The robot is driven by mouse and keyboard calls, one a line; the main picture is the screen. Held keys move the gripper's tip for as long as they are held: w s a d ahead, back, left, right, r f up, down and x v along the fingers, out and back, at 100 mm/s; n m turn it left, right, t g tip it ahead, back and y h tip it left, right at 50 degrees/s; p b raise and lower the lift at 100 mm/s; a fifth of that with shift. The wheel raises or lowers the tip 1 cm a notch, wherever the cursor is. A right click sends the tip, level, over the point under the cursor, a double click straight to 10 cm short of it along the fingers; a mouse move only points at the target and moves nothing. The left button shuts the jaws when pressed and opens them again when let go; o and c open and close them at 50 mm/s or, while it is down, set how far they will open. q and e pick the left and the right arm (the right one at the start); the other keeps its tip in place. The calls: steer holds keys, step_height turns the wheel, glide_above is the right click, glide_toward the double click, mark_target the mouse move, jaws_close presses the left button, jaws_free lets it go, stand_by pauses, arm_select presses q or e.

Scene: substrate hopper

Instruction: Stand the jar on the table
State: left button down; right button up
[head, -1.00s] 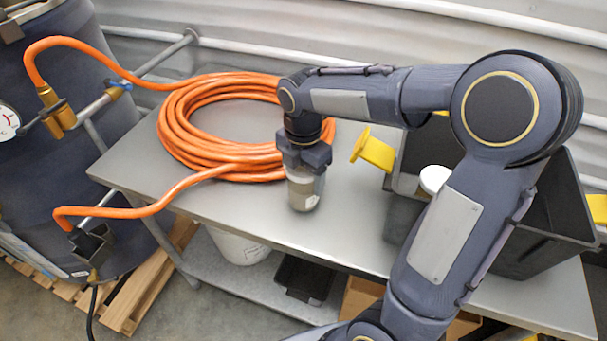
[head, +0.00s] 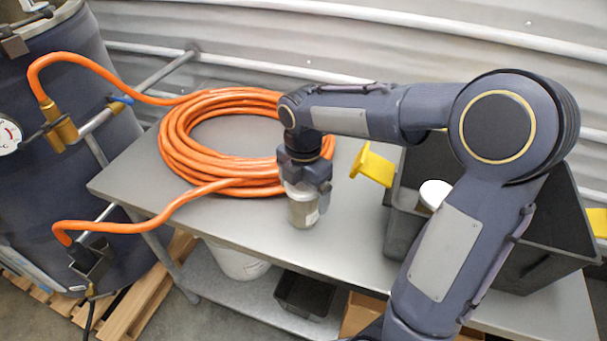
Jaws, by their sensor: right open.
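The jar (head: 304,211) stands upright on the grey metal table (head: 345,243), close to its front edge. It is clear-walled with pale brownish contents and a white label patch. My right gripper (head: 304,188) points straight down over the jar, with its fingers open around the upper part. The fingers hide the jar's top, and I cannot tell whether they touch it. My left gripper is out of view.
A coiled orange hose (head: 178,150) lies left of and behind the jar. A black crate (head: 540,262) with yellow handles stands at the right; a white-lidded container (head: 434,194) shows at its left side. Bare table lies between jar and crate.

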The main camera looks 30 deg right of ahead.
step_height(320, 180, up, 11)
steer(key=shift+r+p, duration=0.2)
steer(key=shift+p, duration=0.1)
steer(key=s+a+f+m+t+y, duration=0.2)
steer(key=s+f+m, duration=0.2)
steer(key=s+m, duration=0.4)
steer(key=s+a+f+m+t+y, duration=0.1)
steer(key=s+a+f+m+t, duration=0.1)
steer(key=s+m, duration=0.7)
step_height(320, 180, down, 2)
steer(key=m+t, duration=0.1)
steer(key=m, duration=0.5)
steer(key=shift+s+t+y, duration=0.25)
steer(key=shift+t+y, duration=0.05)
steer(key=shift+y, duration=0.1)
